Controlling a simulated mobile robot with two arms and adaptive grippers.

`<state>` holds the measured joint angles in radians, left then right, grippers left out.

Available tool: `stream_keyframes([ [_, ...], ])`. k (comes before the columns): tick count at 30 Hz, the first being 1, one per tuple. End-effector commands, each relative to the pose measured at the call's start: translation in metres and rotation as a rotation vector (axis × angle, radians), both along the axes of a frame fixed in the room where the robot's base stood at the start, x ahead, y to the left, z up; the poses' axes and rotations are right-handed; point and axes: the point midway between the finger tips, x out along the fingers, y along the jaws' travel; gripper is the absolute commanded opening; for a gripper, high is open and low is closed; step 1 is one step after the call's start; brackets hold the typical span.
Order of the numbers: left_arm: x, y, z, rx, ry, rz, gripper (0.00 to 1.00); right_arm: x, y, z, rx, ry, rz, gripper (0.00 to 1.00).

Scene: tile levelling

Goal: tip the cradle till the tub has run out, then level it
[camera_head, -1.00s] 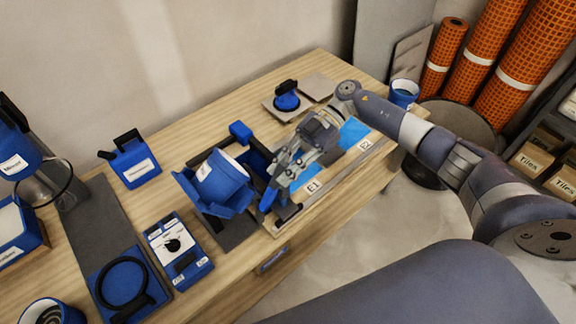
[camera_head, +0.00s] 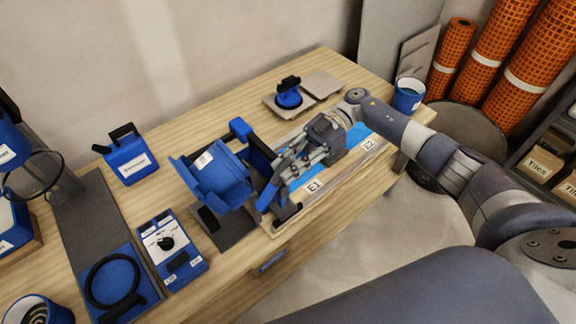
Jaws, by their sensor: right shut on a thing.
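The blue cradle (camera_head: 232,186) stands on a dark base plate near the middle of the table. It is tilted, and the blue tub (camera_head: 203,161) with a white label lies in it. The tub's opening and contents are hidden from this side. My right gripper (camera_head: 276,188) is at the right side of the cradle, shut on what looks like its blue handle (camera_head: 268,195); the fingers partly cover the grip. My left gripper is not in view.
A control box (camera_head: 172,252) with a dark knob is left of the cradle. A blue labelled container (camera_head: 131,158) stands behind it. A suction-cup tool (camera_head: 288,96) and grey tiles (camera_head: 321,83) lie at the back. A blue bucket (camera_head: 408,95) is at the far right.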

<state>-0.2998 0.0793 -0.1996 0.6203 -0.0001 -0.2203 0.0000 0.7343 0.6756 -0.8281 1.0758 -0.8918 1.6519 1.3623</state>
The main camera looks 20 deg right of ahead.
Motion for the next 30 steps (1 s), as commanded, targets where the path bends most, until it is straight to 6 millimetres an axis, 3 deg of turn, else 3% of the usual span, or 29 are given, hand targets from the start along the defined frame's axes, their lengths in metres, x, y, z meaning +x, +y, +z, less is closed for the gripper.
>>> stream_keyframes([
  [4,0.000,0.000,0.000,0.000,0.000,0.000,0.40,0.001,-0.001,0.000,0.000,0.000,-0.004,0.00],
  [5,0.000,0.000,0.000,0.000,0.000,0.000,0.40,0.001,-0.001,0.000,0.000,0.000,-0.004,0.23],
  [7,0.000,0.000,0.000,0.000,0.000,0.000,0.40,0.001,-0.001,0.000,0.000,0.000,-0.003,0.38],
  [20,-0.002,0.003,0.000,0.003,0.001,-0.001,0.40,0.003,-0.006,0.001,-0.002,0.001,-0.002,0.38],
  [30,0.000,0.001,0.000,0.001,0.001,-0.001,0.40,0.023,-0.060,0.017,-0.002,0.000,-0.005,0.38],
])
